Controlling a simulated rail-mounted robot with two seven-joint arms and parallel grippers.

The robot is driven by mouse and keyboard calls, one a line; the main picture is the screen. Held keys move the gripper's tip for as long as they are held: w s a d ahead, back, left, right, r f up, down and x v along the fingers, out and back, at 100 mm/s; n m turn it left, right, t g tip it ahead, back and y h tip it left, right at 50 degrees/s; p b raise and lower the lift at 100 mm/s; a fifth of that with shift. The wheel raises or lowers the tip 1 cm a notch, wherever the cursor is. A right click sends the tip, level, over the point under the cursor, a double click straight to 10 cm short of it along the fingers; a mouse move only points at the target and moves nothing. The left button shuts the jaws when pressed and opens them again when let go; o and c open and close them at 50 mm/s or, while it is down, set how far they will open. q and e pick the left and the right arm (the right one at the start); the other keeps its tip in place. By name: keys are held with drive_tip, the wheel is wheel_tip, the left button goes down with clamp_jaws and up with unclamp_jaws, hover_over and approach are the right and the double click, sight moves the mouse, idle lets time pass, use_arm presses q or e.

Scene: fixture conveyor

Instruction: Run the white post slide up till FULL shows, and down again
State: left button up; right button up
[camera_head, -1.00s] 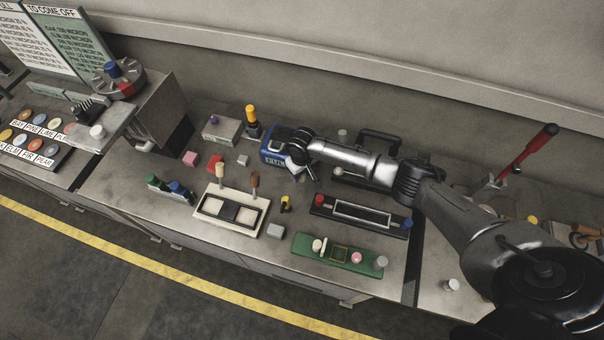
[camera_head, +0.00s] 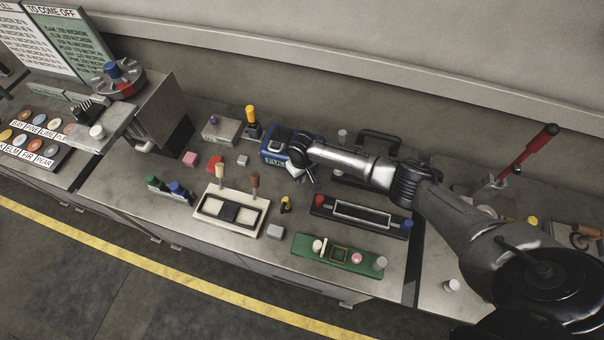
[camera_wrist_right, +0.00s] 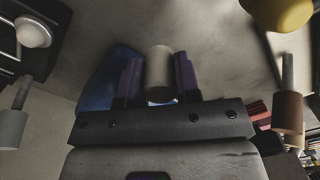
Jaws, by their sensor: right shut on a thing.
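The blue box (camera_head: 272,151) stands at the back middle of the bench in the head view. Its front label shows the letters "FUL"; my right gripper hides the rest. My right gripper (camera_head: 308,176) is in front of the box's right side, pointing down. In the right wrist view, my right gripper (camera_wrist_right: 160,80) is shut on a pale, upright cylinder, the white post knob (camera_wrist_right: 160,70), with a dark finger on each side. The blue box is partly visible behind the left finger. The slide's track is hidden. My left gripper is not in view.
A yellow-topped lever (camera_head: 251,120) stands left of the blue box. A white panel (camera_head: 230,212) with two upright handles, a black slide frame (camera_head: 361,216) and a green panel (camera_head: 340,253) lie nearer the front. A red-handled lever (camera_head: 527,150) stands at right.

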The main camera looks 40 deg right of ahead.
clamp_jaws()
drive_tip(key=shift+f+b, duration=0.6)
drive_tip(key=shift+f, duration=0.8)
drive_tip(key=o, duration=0.8)
unclamp_jaws()
drive_tip(key=shift+r, duration=0.1)
wheel_tip(320, 180, up, 14)
drive_tip(key=shift+f+p, duration=0.15)
drive_tip(key=shift+p, duration=0.35)
